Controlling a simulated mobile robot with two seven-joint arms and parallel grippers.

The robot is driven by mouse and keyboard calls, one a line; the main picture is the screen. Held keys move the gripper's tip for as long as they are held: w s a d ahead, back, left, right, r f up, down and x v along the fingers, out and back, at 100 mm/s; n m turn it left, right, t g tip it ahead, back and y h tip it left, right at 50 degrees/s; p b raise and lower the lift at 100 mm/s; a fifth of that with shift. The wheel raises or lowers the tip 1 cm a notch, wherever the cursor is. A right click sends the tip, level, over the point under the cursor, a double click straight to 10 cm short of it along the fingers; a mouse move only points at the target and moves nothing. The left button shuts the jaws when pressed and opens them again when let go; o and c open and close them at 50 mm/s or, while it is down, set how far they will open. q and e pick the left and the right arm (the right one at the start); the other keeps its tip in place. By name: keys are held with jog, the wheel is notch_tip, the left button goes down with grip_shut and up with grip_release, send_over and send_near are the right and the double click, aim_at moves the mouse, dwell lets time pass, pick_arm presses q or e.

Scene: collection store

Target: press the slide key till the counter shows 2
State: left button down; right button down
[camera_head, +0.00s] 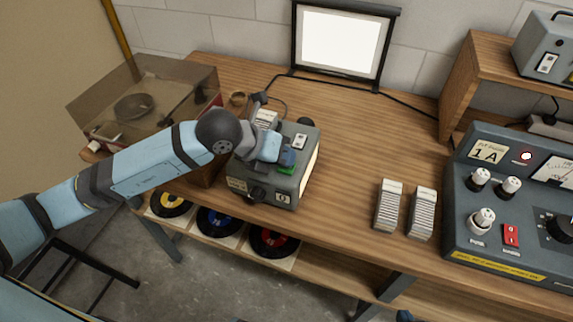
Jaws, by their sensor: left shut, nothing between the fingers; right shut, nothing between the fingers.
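The grey slide projector (304,183) stands near the table's front edge, left of centre. My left arm reaches in from the left over the projector. My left gripper (288,158) is shut and empty, with its tip just behind and above the green key. I cannot tell whether it touches the key. My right gripper is not in view.
A lit white screen (340,44) stands at the back. Two slide stacks (388,206) (422,213) lie to the right, beside a grey control box (510,262). A clear-lidded record player (150,100) is at the left. The table middle is clear.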

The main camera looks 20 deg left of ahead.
pick_arm(q)
jog(key=shift+w+a+f, duration=0.2)
jog(key=shift+f, duration=0.1)
jog(key=shift+w+r+p, duration=0.25)
jog(key=shift+r+p, duration=0.35)
jog(key=shift+r, duration=0.2)
jog(key=shift+w+a+r+p, duration=0.1)
jog(key=shift+w+r+p, duration=0.25)
jog(key=shift+r+p, duration=0.3)
jog(key=shift+s+r+p, duration=0.25)
jog(key=shift+r+p, duration=0.2)
jog(key=shift+r, duration=0.8)
jog(key=shift+f, duration=0.1)
